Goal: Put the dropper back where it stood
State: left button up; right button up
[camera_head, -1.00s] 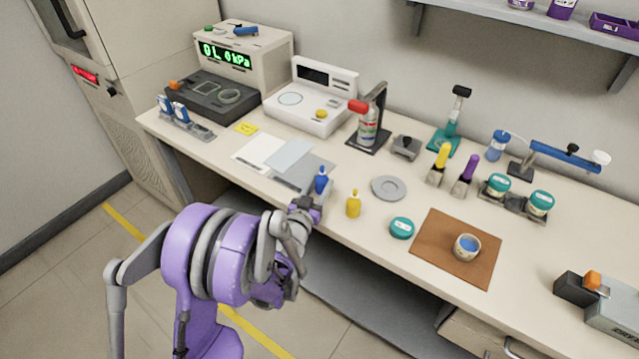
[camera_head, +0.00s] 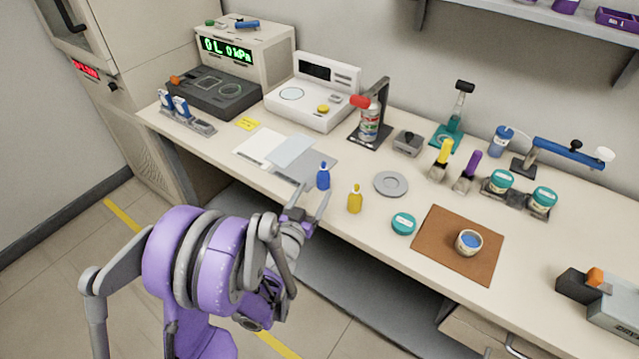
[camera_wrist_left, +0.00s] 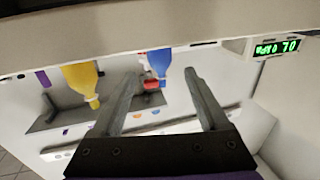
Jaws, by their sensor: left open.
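In the left wrist view, which is upside down, the blue bottle (camera_wrist_left: 160,66) shows beyond and between the open fingertips (camera_wrist_left: 160,76). The yellow bottle (camera_wrist_left: 81,82) is left of the fingers there. My right gripper is not in view.
A white sheet (camera_head: 262,145) and grey mat (camera_head: 312,168) lie behind the blue bottle. Floor space is free before the bench.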

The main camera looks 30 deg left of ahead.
pick_arm(q)
jog(key=s+d+f+g+h, duration=0.1)
jog(key=s+d+g, duration=0.5)
jog(key=s, duration=0.6)
jog(key=s+d+f+m+g+h, duration=0.1)
jog(key=s+d+f+g, duration=0.1)
jog(key=s+d+g, duration=0.5)
jog(key=s+d, duration=0.1)
jog(key=s, duration=0.5)
jog(key=shift+s+f+m+h+b, duration=0.15)
jog(key=shift+f+m+h+b, duration=0.15)
jog(key=shift+f+b, duration=0.1)
